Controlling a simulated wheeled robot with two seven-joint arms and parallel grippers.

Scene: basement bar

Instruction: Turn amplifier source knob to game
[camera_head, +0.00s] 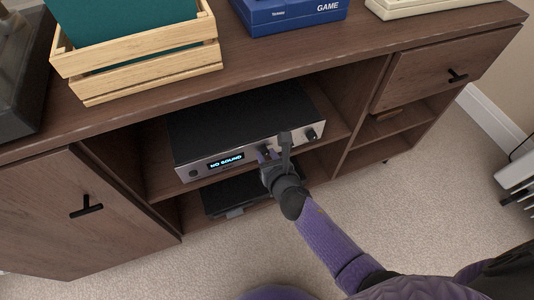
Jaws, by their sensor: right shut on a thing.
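The amplifier (245,142) sits on the open middle shelf of the wooden cabinet, a silver-fronted unit with a dark top. Its display (226,161) reads "NO SOUND". A round knob (311,134) shows at the right of its front panel, and a small button or jack (193,173) at the left. My right gripper (272,153) is at the front panel, right of the display, shut on what appears to be a knob there. The gripper mostly hides that knob, so its pointer and any labels cannot be read. My left gripper is not in view.
The cabinet top (240,62) holds a wooden crate (150,71) with a green item, a blue box marked "GAME" (292,12) and a beige device (420,6). A black device (228,196) lies below the amplifier. Open carpet (440,215) is in front.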

